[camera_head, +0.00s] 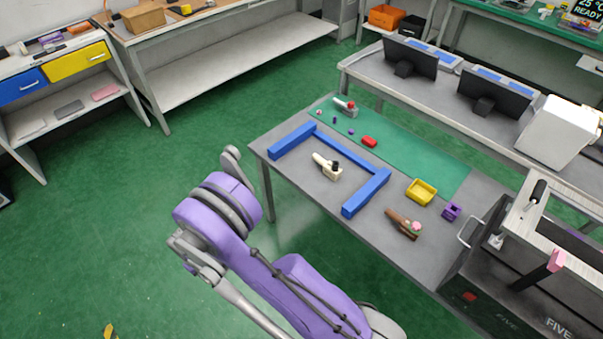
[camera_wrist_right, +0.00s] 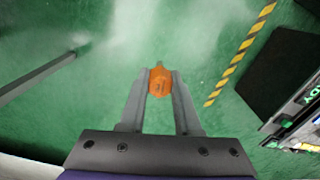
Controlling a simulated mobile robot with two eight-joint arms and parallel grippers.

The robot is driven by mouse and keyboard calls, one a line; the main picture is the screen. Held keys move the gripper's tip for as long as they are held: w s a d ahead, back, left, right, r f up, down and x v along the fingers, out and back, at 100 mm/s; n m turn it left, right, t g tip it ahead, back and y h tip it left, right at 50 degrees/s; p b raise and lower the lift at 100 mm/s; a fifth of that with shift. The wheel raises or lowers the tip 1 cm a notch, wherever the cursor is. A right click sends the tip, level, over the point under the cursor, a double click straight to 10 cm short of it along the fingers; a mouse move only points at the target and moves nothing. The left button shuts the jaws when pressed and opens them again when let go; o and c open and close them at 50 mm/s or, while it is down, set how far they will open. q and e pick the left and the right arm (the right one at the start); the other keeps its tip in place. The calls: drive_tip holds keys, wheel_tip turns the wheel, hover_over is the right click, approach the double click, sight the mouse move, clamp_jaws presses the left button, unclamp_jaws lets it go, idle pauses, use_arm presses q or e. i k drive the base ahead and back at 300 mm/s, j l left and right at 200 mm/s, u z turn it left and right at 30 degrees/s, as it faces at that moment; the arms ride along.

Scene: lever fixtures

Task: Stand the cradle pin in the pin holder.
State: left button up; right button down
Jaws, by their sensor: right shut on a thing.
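My right gripper (camera_wrist_right: 160,85) shows in the right wrist view, shut on an orange piece (camera_wrist_right: 159,83) held between its fingertips above the green floor. The piece has a small tip at its far end and may be the cradle pin; most of its length is hidden. In the head view, a small purple block (camera_head: 452,211) with a dark opening stands near the table's right end, beside the yellow tray. It may be the pin holder. My left gripper is not in view.
The grey table (camera_head: 345,222) carries a blue frame (camera_head: 291,140), a yellow tray (camera_head: 422,191), a cream lever fixture (camera_head: 327,167), a brown one (camera_head: 402,224) and a green mat (camera_head: 410,160) with small parts. A dark machine (camera_head: 515,270) stands at the right end.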

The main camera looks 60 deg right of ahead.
sight(450, 214)
drive_tip(key=z, duration=1.55)
